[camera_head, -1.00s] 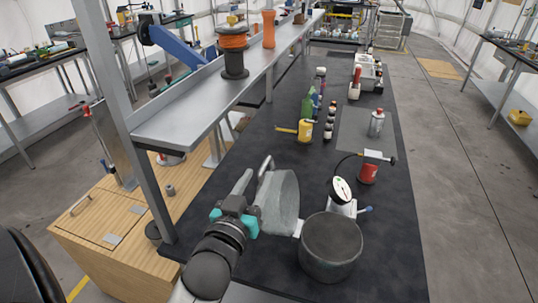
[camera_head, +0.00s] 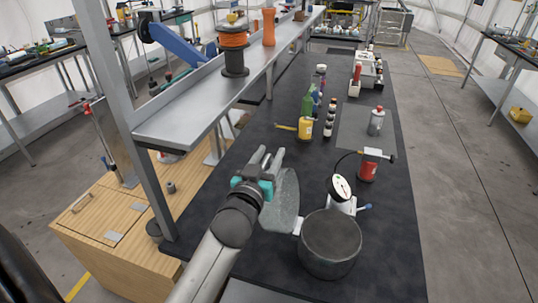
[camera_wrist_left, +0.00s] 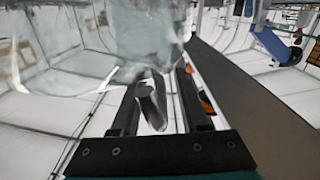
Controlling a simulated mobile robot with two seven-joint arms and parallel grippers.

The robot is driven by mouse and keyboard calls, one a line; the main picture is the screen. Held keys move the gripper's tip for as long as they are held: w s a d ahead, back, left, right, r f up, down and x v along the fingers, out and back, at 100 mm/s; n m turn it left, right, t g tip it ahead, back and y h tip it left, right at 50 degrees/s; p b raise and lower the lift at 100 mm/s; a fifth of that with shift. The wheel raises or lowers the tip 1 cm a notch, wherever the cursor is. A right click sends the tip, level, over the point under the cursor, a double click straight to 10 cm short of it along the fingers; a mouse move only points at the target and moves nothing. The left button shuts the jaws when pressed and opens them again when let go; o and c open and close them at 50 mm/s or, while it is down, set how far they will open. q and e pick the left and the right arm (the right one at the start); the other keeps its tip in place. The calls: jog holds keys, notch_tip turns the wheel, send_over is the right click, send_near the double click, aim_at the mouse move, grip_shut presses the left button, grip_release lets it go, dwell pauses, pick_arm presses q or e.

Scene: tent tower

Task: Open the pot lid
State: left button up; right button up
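The round dark grey pot (camera_head: 330,243) stands open-topped near the front of the black table. Its translucent grey lid (camera_head: 286,203) stands tilted up on edge at the pot's left, by a small white piece on the rim. My left gripper (camera_head: 270,160) is just left of and behind the lid, fingers pointing away. In the left wrist view, the glassy lid (camera_wrist_left: 140,35) fills the top centre. A dark grey bar, perhaps its handle (camera_wrist_left: 150,105), shows between the spread fingers (camera_wrist_left: 157,85) with gaps at both sides. My right gripper is not in view.
A white gauge (camera_head: 341,188) stands just behind the pot. A red can (camera_head: 367,170), a yellow container (camera_head: 305,129) and several bottles stand farther back. A metal shelf (camera_head: 185,118) with an orange spool (camera_head: 233,55) overhangs the left side. The table's right front is bare.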

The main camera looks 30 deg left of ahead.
pick_arm(q)
grip_shut()
dwell(1.3)
